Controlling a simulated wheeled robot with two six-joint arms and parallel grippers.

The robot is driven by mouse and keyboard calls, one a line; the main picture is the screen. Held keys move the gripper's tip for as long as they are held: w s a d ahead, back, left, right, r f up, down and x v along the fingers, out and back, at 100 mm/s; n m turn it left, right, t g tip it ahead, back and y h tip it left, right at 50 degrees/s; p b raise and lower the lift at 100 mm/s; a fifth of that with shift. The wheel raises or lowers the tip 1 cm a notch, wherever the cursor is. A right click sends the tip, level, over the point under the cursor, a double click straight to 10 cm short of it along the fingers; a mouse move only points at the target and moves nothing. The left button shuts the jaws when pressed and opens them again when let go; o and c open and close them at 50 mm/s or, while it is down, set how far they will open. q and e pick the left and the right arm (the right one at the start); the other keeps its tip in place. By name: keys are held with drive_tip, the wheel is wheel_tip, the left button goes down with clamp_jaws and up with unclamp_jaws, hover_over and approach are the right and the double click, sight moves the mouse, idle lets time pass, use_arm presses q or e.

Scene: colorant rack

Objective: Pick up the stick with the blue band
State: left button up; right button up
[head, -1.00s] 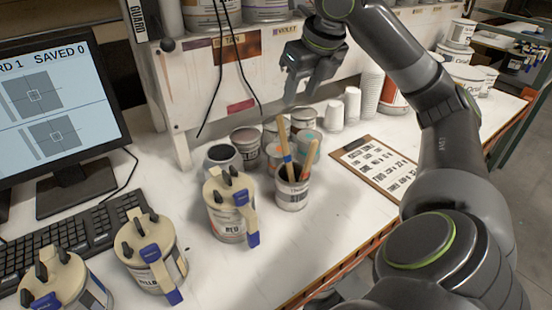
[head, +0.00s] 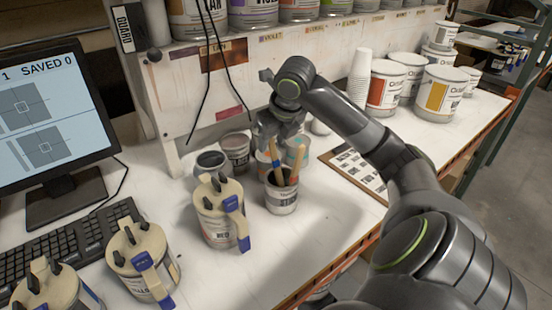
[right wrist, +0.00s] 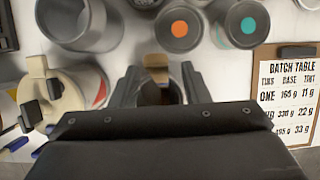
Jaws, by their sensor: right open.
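The stick with the blue band (head: 275,166) stands in a white labelled cup (head: 281,199), leaning slightly, beside a second plain wooden stick (head: 300,162). My right gripper (head: 277,136) is open and points down over the cup, its fingers at the banded stick's upper end in the head view. In the right wrist view, a tan stick end (right wrist: 155,62) shows between the two open fingers (right wrist: 158,85). The blue band is hidden there, and I cannot tell whether the fingers touch the stick. My left gripper is out of view.
Several small cans (head: 236,149) stand behind the cup. A lidded tan-topped can (head: 218,225) stands close at its left. A clipboard (head: 362,172) lies to the right, with stacked cups (head: 358,80) behind. The bench front of the cup is clear.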

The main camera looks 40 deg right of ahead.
drive_tip(key=shift+x, duration=1.05)
clamp_jaws()
drive_tip(key=shift+r, duration=0.15)
